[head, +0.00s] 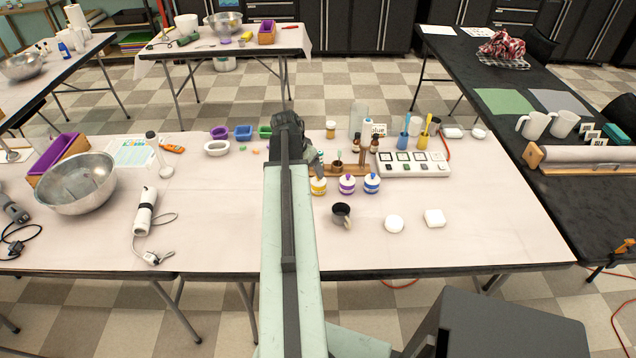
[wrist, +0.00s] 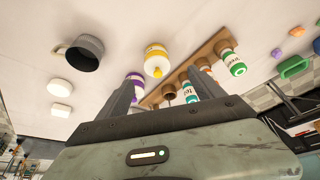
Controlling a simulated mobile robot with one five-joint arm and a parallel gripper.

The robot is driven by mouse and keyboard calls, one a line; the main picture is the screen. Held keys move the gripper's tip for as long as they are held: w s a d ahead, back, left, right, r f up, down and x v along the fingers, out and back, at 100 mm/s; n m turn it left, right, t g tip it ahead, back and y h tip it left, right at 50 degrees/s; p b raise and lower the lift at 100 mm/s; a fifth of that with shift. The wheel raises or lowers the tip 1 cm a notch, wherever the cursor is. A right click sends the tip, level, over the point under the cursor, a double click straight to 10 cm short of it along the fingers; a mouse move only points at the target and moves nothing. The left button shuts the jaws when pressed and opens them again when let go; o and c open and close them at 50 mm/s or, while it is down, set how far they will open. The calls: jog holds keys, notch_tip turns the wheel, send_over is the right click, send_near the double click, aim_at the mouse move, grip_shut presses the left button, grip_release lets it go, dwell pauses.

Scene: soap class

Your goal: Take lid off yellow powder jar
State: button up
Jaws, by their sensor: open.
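The lid is on. My gripper (wrist: 153,94) is open, and nothing is visible between its fingers. The purple-lidded jar (wrist: 136,80) shows partly behind one finger. In the head view my arm hides part of the table left of the yellow jar.
A wooden rack (wrist: 206,53) with labelled bottles stands close beside the yellow jar. A dark mug (head: 342,212), two white soap pieces (head: 394,223) (head: 434,217) and a white tray of squares (head: 413,164) are nearby. The table's front right is mostly clear.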

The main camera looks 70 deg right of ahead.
jog(key=b+x, duration=0.5)
jog(key=s+b+x, duration=0.1)
jog(key=b+x, duration=0.1)
jog(key=x, duration=0.1)
jog(key=shift+d, duration=0.3)
jog(key=shift+r, duration=0.15)
jog(key=c, duration=1.4)
